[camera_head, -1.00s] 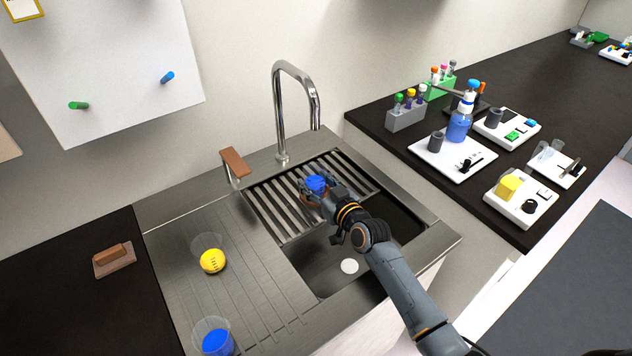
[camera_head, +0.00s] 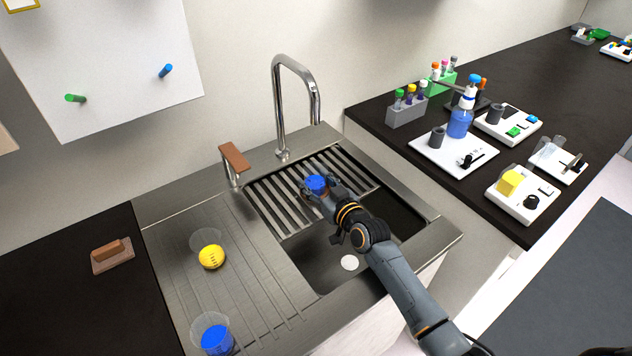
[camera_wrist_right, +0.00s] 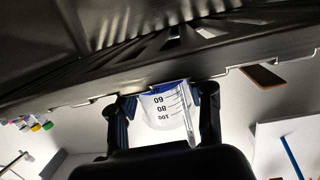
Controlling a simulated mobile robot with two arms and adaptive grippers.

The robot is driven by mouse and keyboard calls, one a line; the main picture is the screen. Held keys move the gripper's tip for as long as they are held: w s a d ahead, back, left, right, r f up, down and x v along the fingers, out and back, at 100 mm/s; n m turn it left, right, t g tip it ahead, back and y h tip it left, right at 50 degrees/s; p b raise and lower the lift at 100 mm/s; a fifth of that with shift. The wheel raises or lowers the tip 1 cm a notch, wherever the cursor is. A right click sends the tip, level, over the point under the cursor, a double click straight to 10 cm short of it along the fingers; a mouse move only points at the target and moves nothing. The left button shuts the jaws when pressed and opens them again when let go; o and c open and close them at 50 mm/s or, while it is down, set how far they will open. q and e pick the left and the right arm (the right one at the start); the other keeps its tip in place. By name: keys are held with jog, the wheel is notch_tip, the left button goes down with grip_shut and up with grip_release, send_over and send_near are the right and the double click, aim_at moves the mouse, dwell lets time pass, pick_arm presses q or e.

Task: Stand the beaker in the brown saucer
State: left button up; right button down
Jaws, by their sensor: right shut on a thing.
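A clear beaker with blue contents (camera_head: 316,183) is at the slatted rack of the sink in the head view. My right gripper (camera_head: 318,190) is shut on it. In the right wrist view the beaker (camera_wrist_right: 165,108) sits between the two fingers, its printed scale upside down in the picture. The gripper hides the beaker's lower part in the head view. I cannot make out the brown saucer clearly now; the gripper and beaker cover that spot, so I cannot tell whether the beaker touches it. My left gripper is out of view.
A beaker with yellow contents (camera_head: 210,256) and another with blue contents (camera_head: 216,339) stand on the drainboard (camera_head: 255,290). The tap (camera_head: 283,110) rises behind the rack. A brown-handled lever (camera_head: 234,157) is left of it. Trays with labware (camera_head: 455,160) fill the right counter.

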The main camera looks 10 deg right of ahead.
aim_at(321, 187)
jog(key=shift+c, duration=2.4)
grip_release()
jog(key=shift+v, duration=3.8)
